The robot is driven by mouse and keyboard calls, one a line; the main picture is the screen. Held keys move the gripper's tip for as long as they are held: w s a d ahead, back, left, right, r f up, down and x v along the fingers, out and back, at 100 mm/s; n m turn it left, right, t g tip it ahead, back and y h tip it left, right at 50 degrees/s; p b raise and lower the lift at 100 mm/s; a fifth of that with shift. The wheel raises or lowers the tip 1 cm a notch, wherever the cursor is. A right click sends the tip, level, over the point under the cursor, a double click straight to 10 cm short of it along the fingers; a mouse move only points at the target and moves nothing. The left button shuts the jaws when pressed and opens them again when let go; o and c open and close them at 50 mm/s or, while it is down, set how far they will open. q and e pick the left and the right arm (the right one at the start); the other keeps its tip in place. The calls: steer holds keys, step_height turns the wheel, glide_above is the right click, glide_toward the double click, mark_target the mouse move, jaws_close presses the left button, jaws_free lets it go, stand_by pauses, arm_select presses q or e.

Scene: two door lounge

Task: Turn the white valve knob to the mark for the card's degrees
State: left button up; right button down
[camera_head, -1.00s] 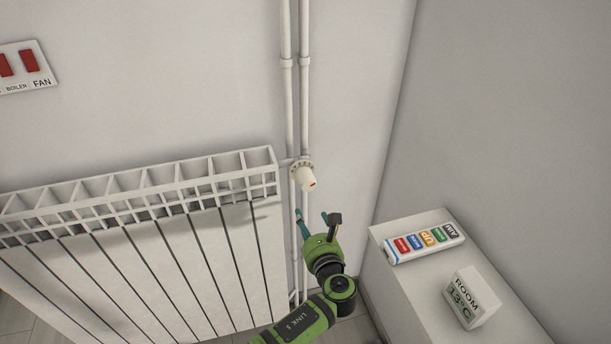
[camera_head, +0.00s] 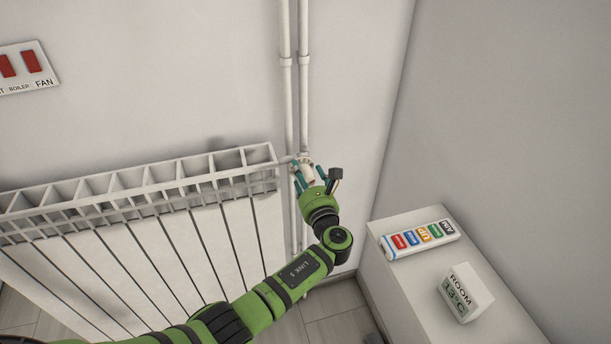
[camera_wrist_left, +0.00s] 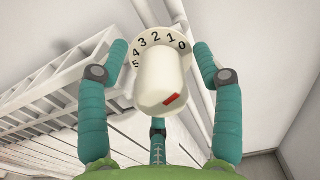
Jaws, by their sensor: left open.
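The white valve knob (camera_wrist_left: 160,80) sits between the spread teal fingers of my left gripper (camera_wrist_left: 163,82) in the left wrist view. A red pointer mark shows on its lower right side. The dial ring behind it carries the numbers 0 to 5, with 0 at right and 5 at left. In the head view the knob (camera_head: 307,173) is partly hidden by my left gripper (camera_head: 309,176), which is open around it; I cannot tell if a finger touches it. A white block (camera_head: 466,292) reading "ROOM 13°C" stands on the white cabinet. My right gripper is out of view.
The white radiator (camera_head: 130,240) stands left of the knob. Vertical white pipes (camera_head: 296,80) run up the wall behind it. The white cabinet (camera_head: 385,265) at right also holds a strip with coloured labels (camera_head: 420,240). A panel with red switches (camera_head: 28,68) is at upper left.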

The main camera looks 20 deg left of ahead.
arm_select(q)
steer(key=shift+c, duration=0.4)
steer(key=c, duration=1.1)
steer(key=shift+o, duration=0.2)
